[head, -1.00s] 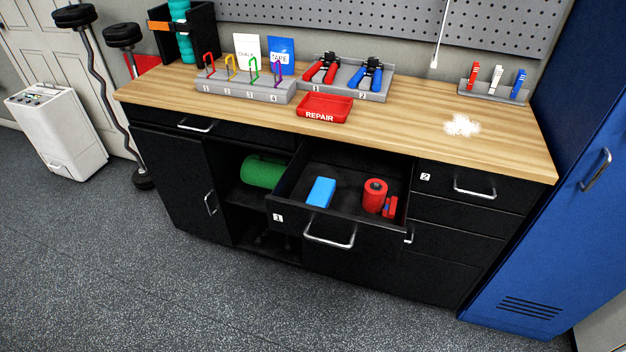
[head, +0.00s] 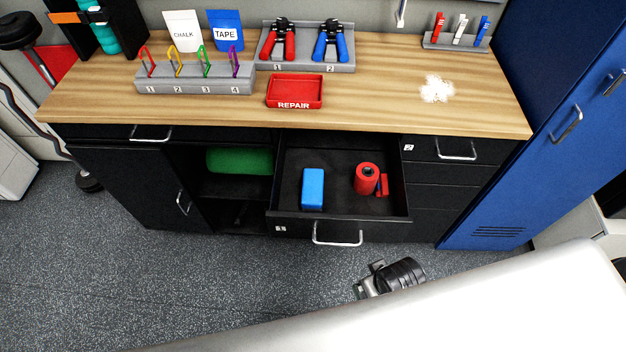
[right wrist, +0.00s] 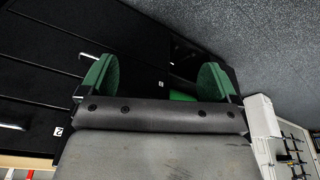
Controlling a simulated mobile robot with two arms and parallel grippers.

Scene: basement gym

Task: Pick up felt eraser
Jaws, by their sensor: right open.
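A blue block (head: 312,188), which looks like the felt eraser, lies in the open drawer (head: 345,212) marked 1, on its left side. My right gripper (right wrist: 157,80) shows in the right wrist view with its two green-padded fingers wide apart and nothing between them. In that view the dark cabinet front lies beyond the fingers; the blue block is not seen there. In the head view a large pale arm part of mine crosses the lower right, below the drawer. My left gripper is not in view.
A red roll (head: 366,178) and a small red piece lie right of the block. A wooden worktop (head: 200,105) overhangs behind the drawer, with a red REPAIR tray (head: 294,92) and white powder (head: 436,89). A green roll (head: 240,160) sits in the open shelf at left.

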